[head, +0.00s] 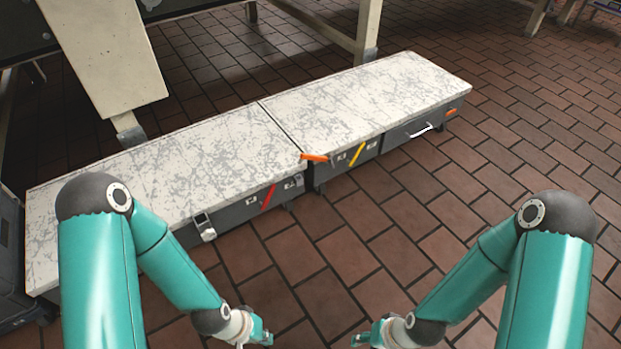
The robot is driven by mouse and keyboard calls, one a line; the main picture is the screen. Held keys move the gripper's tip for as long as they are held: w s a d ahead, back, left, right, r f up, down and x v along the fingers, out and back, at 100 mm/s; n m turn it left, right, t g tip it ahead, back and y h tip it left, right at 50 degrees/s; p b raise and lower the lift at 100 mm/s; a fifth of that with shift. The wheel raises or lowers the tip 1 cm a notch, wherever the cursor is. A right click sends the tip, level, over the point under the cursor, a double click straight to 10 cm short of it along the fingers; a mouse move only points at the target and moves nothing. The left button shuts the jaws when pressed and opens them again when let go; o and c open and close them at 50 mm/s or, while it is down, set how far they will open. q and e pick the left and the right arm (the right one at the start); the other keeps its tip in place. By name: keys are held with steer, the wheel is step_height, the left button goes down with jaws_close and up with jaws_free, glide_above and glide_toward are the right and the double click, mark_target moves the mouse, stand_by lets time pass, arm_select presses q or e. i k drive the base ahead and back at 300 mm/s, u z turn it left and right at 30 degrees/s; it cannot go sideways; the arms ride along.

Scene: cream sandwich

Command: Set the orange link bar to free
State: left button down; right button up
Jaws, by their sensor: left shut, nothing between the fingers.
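The orange link bar (314,157) is a short bar at the front top edge, where two low grey units meet. It sticks out roughly level over the seam between the left unit (245,207) and the right unit (372,152). My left gripper (264,335) is low at the bottom middle, shut and empty, well in front of the units and apart from the bar. My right gripper (362,341) is at the bottom edge, partly cut off, also apart from the bar; its jaws are not clear.
Both units have scratched white tops. The left unit has a pale latch (205,228) and a red stripe (268,197). The right unit has a yellow stripe (357,154), a silver handle (421,131) and another orange piece (451,112). The brick floor (345,235) in front is clear.

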mark_target(308, 157)
steer(key=u, duration=1.55)
steer(key=i, duration=0.1)
steer(key=z, duration=3.55)
steer(key=i, duration=0.45)
steer(key=z, duration=0.6)
steer(key=i, duration=0.45)
steer(key=u, duration=2.65)
